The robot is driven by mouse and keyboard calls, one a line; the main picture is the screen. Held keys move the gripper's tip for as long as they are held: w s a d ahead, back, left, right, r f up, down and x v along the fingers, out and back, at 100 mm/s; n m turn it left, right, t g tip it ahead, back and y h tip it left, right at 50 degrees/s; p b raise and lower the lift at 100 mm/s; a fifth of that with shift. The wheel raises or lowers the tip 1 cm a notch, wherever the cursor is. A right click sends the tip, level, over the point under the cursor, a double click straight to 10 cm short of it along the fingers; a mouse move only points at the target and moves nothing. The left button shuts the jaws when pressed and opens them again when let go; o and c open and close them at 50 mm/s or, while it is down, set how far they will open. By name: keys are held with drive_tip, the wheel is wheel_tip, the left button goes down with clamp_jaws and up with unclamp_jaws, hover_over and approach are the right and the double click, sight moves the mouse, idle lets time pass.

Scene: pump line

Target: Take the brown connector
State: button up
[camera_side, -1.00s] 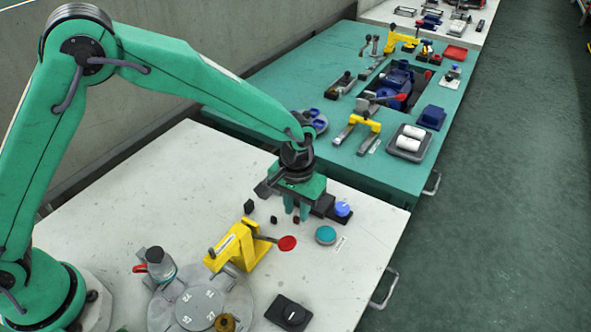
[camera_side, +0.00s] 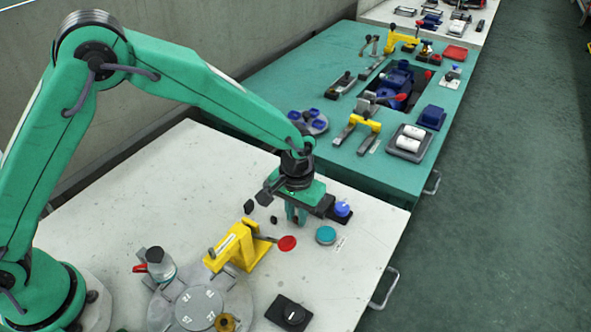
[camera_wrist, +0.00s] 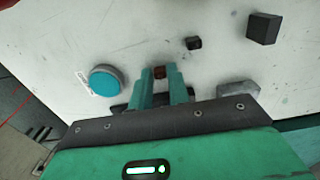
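The brown connector (camera_wrist: 159,72) is a very small dark brown block. In the wrist view it sits between the tips of my gripper's two green fingers (camera_wrist: 160,77), with a finger against each side and no clear gap showing. In the side view my gripper (camera_side: 296,217) is low over the white table, and its fingers mostly hide the connector. The fingers look shut on it. It seems to be at table level; I cannot tell whether it touches the table.
A small black connector (camera_side: 274,220) and a larger black block (camera_side: 250,206) lie to the left. A teal round cap (camera_side: 326,235), a blue knob (camera_side: 342,208) and a yellow clamp with a red-tipped handle (camera_side: 240,245) are close by.

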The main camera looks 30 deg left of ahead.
clamp_jaws()
drive_tip(key=shift+r, duration=0.75)
idle(0.8)
drive_tip(key=shift+r, duration=2.15)
drive_tip(key=shift+w, duration=0.1)
